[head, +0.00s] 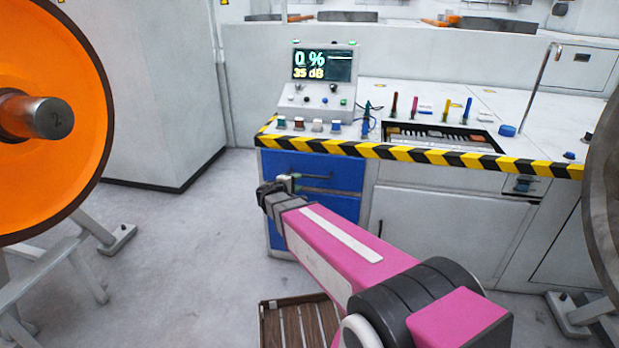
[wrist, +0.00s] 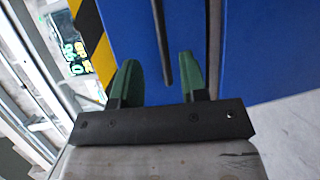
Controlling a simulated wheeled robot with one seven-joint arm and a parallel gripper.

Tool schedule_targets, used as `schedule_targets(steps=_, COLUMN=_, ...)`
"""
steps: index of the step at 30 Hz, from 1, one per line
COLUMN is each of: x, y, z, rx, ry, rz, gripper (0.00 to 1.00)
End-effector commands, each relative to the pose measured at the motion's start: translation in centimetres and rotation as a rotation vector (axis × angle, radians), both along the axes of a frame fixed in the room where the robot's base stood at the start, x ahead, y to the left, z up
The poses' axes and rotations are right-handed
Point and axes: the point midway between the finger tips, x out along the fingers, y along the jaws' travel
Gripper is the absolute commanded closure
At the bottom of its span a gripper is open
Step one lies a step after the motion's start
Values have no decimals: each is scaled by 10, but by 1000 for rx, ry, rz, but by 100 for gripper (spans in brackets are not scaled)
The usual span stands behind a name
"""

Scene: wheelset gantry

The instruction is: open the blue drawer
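The blue drawer (head: 330,165) is in the cabinet under the striped worktop edge, left of centre in the head view. Its front looks flush with the cabinet. It also fills the middle of the wrist view (wrist: 190,25). Its dark bar handle (head: 316,178) runs across the front; the wrist view shows the handle (wrist: 160,35) lengthwise between my fingers. My gripper (head: 284,182) is at the left part of the drawer front. In the wrist view its green fingers (wrist: 159,62) are apart, one on each side of the handle, with visible gaps. I cannot tell how deep they reach around it.
A second blue front (head: 345,207) lies below the drawer. A control panel (head: 318,85) and upright coloured tools stand on the worktop. A large orange wheel (head: 50,175) is at left. A slatted wooden item (head: 290,322) lies below my arm.

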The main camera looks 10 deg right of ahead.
Motion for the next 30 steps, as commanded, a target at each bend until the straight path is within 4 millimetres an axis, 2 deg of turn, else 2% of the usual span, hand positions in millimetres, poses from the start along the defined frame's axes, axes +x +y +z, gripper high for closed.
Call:
schedule_targets(steps=9, x=40, y=-39, z=-11, rx=1, ry=0, rz=-4, gripper=60)
schedule_targets(steps=15, x=59, y=-58, z=-16, rx=2, ry=1, rz=-3, gripper=60)
schedule_targets(steps=21, x=67, y=-67, z=-18, rx=2, ry=1, rz=-2, gripper=60)
schedule_targets(steps=30, x=67, y=-68, z=-18, rx=2, ry=1, rz=-2, gripper=60)
